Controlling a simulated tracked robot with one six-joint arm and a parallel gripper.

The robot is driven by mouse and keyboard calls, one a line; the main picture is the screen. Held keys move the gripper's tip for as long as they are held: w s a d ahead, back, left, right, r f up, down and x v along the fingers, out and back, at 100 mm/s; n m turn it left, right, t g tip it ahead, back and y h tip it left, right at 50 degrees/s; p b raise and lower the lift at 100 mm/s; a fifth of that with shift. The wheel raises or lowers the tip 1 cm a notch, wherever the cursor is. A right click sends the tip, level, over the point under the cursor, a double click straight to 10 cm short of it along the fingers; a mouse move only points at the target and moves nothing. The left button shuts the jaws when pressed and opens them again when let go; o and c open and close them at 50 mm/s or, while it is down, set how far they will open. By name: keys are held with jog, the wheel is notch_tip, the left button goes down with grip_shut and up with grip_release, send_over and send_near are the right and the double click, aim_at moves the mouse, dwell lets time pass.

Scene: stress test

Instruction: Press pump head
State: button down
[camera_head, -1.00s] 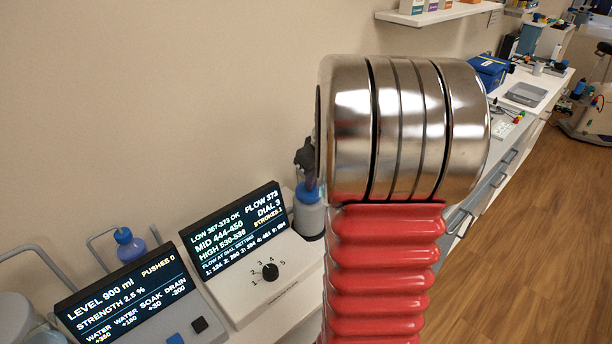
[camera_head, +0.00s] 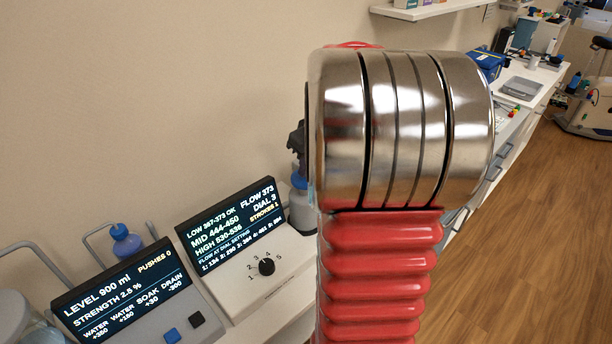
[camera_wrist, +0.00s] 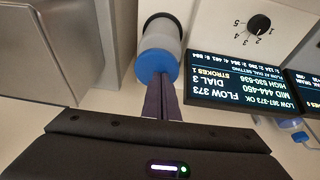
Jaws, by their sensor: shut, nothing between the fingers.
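In the head view the dark gripper (camera_head: 297,142) shows above the bottle. The flow display (camera_head: 232,222) reads FLOW 373, DIAL 3, STROKES 1, and the dial (camera_head: 267,267) points near 3.
A second display (camera_head: 122,290) reads LEVEL 900 ml, PUSHES 0, with blue and black buttons below. A blue-topped bottle (camera_head: 126,243) stands behind it. A grey metal box (camera_wrist: 60,45) lies close beside the bottle in the wrist view. The wall is close behind.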

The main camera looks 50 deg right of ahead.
jog(key=v, duration=1)
jog(key=shift+d, duration=0.15)
dwell(0.6)
jog(key=s+a+f, duration=0.1)
jog(key=s+a, duration=0.2)
jog(key=a, duration=0.8)
jog(key=s+a+f+t, duration=0.1)
jog(key=s+a+f, duration=0.1)
jog(key=a, duration=0.9)
jog(key=s+a+f+t, duration=0.1)
jog(key=s+a, duration=0.3)
jog(key=a, duration=0.7)
jog(key=shift+s+a+n+y, duration=0.3)
jog(key=shift+s+a, duration=0.1)
